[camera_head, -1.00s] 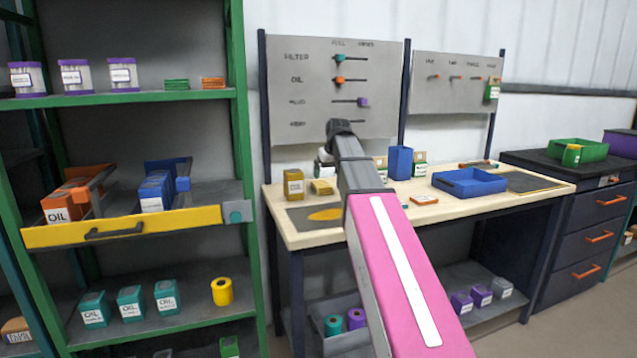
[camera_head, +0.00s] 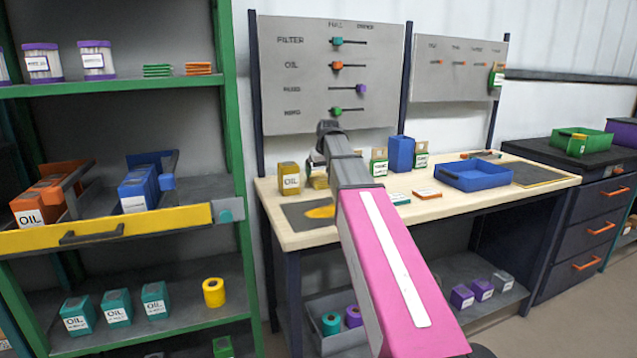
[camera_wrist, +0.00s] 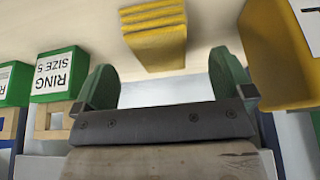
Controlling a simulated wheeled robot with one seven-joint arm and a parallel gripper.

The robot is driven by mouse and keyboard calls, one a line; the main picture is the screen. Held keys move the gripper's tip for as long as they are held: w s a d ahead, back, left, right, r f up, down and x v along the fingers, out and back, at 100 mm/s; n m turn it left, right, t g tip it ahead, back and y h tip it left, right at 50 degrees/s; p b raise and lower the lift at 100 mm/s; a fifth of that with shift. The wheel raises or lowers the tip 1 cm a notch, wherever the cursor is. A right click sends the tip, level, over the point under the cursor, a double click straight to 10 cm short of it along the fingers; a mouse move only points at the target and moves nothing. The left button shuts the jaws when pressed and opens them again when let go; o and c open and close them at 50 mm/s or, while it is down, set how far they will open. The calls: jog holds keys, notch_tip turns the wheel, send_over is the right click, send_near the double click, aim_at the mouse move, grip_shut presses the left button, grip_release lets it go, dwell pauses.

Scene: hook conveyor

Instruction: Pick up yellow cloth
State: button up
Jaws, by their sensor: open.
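The yellow cloth is a folded, layered stack (camera_wrist: 155,35) at the top middle of the wrist view, lying on the pale worktop. In the head view a small part of the yellow cloth (camera_head: 319,183) shows beside my arm, next to the yellow oil box (camera_head: 289,180). My gripper (camera_wrist: 166,85) has two green fingers, spread wide and empty. The cloth lies ahead of the gap between them, apart from the fingers. In the head view my arm mostly hides the gripper.
In the wrist view a yellow box (camera_wrist: 285,50) stands close by the right finger, and a green-and-white ring box (camera_wrist: 57,75) stands left of the left finger. A blue tray (camera_head: 472,177) sits farther right on the table.

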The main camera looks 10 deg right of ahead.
aim_at(319, 178)
jog(key=x, duration=0.5)
jog(key=shift+w+r, duration=0.1)
jog(key=shift+w, duration=0.25)
jog(key=c, duration=1)
jog(key=shift+r, duration=0.15)
notch_tip(319, 178, up, 10)
jog(key=shift+f, duration=0.1)
